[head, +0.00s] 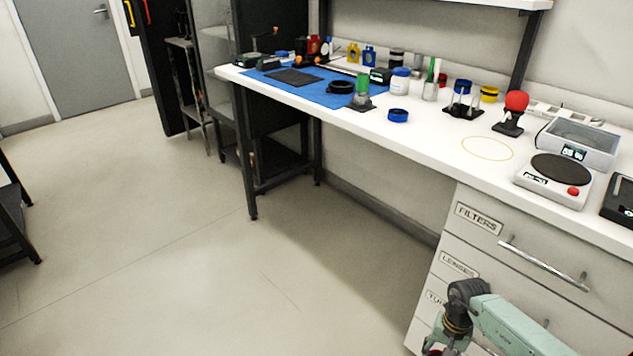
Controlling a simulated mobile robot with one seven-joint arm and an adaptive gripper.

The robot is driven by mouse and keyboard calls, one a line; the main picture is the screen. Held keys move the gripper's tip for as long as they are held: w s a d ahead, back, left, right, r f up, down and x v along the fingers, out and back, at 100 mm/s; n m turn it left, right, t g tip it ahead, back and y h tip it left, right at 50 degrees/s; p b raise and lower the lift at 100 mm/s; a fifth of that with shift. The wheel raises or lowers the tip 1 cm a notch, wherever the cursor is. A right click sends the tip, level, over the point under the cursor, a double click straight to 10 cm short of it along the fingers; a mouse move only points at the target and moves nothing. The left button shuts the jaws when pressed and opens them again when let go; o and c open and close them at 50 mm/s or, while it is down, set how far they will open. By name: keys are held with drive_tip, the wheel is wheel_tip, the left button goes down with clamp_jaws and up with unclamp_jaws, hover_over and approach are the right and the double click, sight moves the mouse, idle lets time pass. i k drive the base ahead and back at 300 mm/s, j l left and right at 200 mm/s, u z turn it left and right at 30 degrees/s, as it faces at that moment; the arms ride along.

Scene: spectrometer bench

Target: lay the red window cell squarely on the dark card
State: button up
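A small red upright piece (313,45) stands at the far left end of the bench, near the back. It looks like the red window cell, but it is too small to make out fully. The dark card (293,77) lies flat on the blue mat (328,97), in front of the red piece and to its left. My gripper (440,347) is low at the bottom edge, in front of the drawers and far from both. Its fingertips are mostly cut off. A bit of red shows beside them, and I cannot tell what it is.
A yellow piece (353,53) and a blue piece (369,56) stand behind the mat. A black ring (341,87) and a green-topped holder (362,88) are on its right part. The floor (190,240) to the left is clear.

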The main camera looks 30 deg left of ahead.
sight(294, 76)
drive_tip(key=i+j, duration=0.1)
drive_tip(key=j, duration=0.4)
drive_tip(key=i+j, duration=0.1)
drive_tip(key=j, duration=0.45)
drive_tip(key=i+j, duration=0.1)
drive_tip(key=j, duration=0.4)
drive_tip(key=i+j, duration=0.1)
drive_tip(key=j, duration=0.45)
drive_tip(key=i+j, duration=0.1)
drive_tip(key=j, duration=0.4)
drive_tip(key=i+j, duration=0.1)
drive_tip(key=j, duration=0.45)
drive_tip(key=l+z, duration=0.05)
